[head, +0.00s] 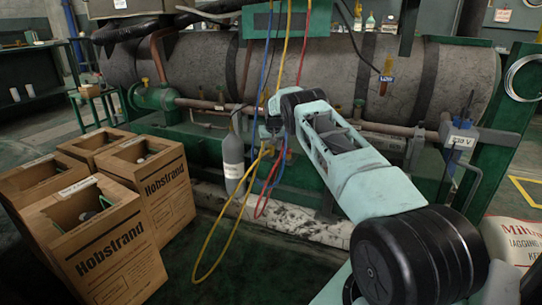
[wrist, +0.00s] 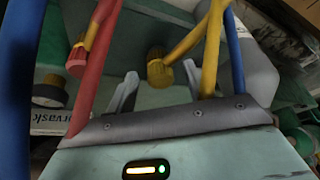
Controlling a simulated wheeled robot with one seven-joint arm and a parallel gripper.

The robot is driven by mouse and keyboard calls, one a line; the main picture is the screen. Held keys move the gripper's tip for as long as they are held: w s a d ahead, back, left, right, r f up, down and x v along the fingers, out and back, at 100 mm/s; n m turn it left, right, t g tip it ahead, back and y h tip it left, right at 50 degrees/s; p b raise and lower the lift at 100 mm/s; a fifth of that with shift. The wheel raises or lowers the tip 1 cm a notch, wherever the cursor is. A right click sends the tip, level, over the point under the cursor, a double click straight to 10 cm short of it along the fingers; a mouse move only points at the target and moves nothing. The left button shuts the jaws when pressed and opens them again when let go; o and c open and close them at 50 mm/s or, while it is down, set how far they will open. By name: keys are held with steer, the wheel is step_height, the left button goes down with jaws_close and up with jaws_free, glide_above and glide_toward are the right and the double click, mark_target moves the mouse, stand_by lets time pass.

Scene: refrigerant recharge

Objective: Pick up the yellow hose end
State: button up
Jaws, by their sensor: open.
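The yellow hose end (wrist: 158,72), a ribbed brass-coloured fitting, shows in the wrist view between and just beyond the fingertips. My gripper (wrist: 160,70) is open, with one pale finger to each side of the fitting; I cannot tell whether either touches it. The yellow hose (wrist: 212,50) runs up from the fitting and also down the right side. In the head view the yellow hose (head: 210,262) hangs in a long loop toward the floor. My gripper (head: 272,126) is among the hoses there, partly hidden by my wrist, and the hose end is not clear.
A red hose (wrist: 98,55) with a red end (wrist: 77,60) hangs close left of the fingers. Blue hoses (wrist: 16,80) pass at both sides. A grey cylinder (head: 233,160) hangs beside my gripper. Large pipework (head: 300,75) stands behind; cardboard boxes (head: 110,245) stand left.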

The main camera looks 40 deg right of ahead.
steer(key=shift+w+d+f, duration=0.15)
steer(key=shift+w+f, duration=0.1)
steer(key=shift+f, duration=0.3)
steer(key=c, duration=1)
steer(key=shift+c, duration=0.2)
steer(key=shift+r, duration=0.15)
